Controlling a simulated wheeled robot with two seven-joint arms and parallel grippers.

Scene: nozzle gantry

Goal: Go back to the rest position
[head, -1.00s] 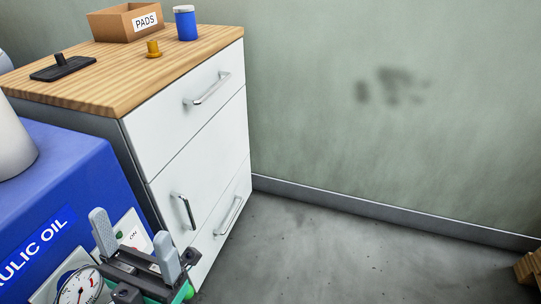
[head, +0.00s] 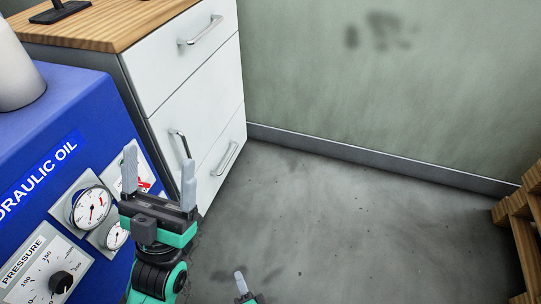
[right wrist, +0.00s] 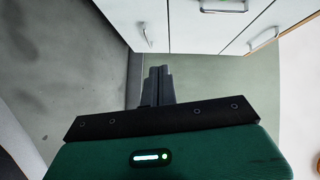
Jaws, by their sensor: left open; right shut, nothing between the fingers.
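My left gripper (head: 159,162) stands upright in the lower left of the head view, its two grey fingers wide apart with nothing between them. It is in front of the white drawer cabinet and beside the blue hydraulic oil unit. My right gripper (head: 241,283) shows only as a small tip at the bottom edge of the head view. In the right wrist view my right gripper (right wrist: 158,84) has its dark fingers together and empty, pointing towards the floor and cabinet.
The blue hydraulic oil unit (head: 60,110) with gauges and a knob is at the left. The white cabinet (head: 180,70) has a wooden top (head: 110,25) and bar handles. Grey floor (head: 330,220) is clear. A wooden pallet (head: 525,225) stands at the right edge.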

